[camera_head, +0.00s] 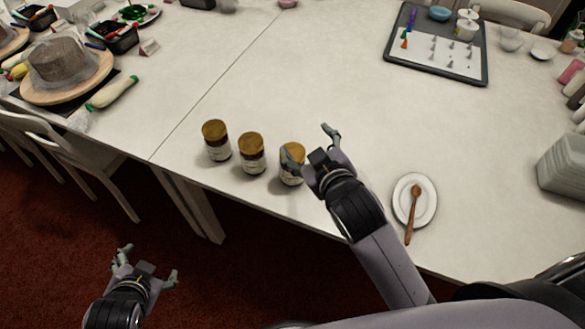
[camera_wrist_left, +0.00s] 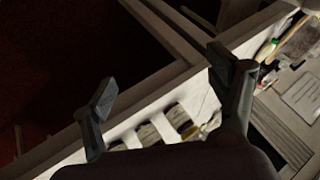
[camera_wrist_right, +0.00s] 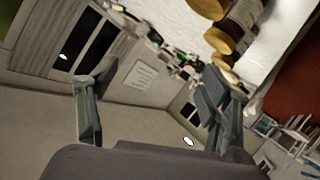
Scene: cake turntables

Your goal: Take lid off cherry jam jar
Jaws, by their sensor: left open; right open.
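Three upright jars with gold-brown lids and pale labels stand in a row near the table edge: the left jar (camera_head: 216,141), the middle jar (camera_head: 251,154) and the right jar (camera_head: 292,165). All lids are on. The labels are too small to read, so I cannot tell which is cherry. My right gripper (camera_head: 310,145) is open and empty beside the right jar, one finger overlapping it in the head view; contact is unclear. Jars also show at the top of the right wrist view (camera_wrist_right: 243,15). My left gripper (camera_head: 148,265) is open and empty over the floor, away from the table.
A white plate with a wooden spoon (camera_head: 414,205) lies right of my right arm. A cake on a turntable (camera_head: 66,65) stands far left. The table behind the jars is clear.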

